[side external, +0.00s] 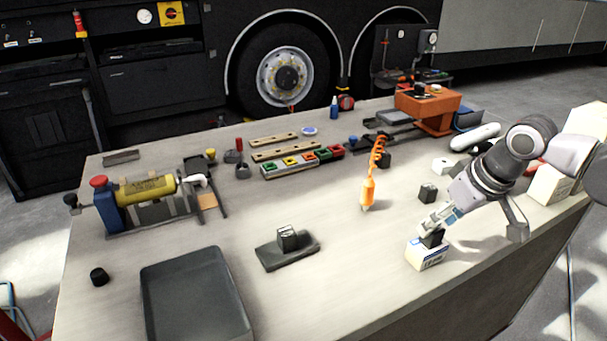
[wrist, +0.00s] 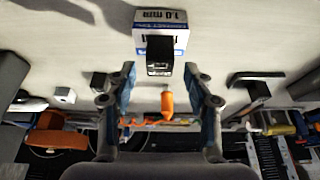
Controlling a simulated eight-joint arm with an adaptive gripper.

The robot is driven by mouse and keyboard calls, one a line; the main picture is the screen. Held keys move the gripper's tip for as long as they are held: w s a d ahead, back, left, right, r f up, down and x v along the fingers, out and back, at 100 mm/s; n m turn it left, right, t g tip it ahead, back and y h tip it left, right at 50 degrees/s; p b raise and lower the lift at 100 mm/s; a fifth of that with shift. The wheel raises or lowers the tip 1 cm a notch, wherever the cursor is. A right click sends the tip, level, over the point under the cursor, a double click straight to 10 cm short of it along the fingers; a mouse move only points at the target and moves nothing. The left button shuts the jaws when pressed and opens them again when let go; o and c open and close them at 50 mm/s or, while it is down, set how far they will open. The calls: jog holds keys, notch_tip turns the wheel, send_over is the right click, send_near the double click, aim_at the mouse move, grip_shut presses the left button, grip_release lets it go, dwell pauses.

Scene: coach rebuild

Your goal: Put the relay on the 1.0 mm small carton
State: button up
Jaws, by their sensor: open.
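The small white and blue carton (side external: 425,258) stands near the table's front edge at right. In the wrist view the carton (wrist: 160,17) shows "1.0 mm" print. A black relay (side external: 433,238) rests on top of the carton, under my gripper (side external: 440,217). In the wrist view the relay (wrist: 160,54) lies just beyond and between the fingertips of my gripper (wrist: 159,82). The fingers are spread, with a visible gap on both sides of the relay. The relay's underside is hidden.
A similar dark block (side external: 288,238) sits on a black base (side external: 275,256). Another dark block (side external: 428,192) stands behind the carton. An orange coiled-cord tool (side external: 368,190) stands to the left. A grey tray (side external: 195,295) is at front left. The table between tray and carton is mostly clear.

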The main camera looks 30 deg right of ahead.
jog(key=v, duration=0.9)
jog(key=shift+r, duration=0.2)
jog(key=shift+f, duration=0.1)
jog(key=shift+x, duration=6.1)
jog(key=shift+s, duration=0.15)
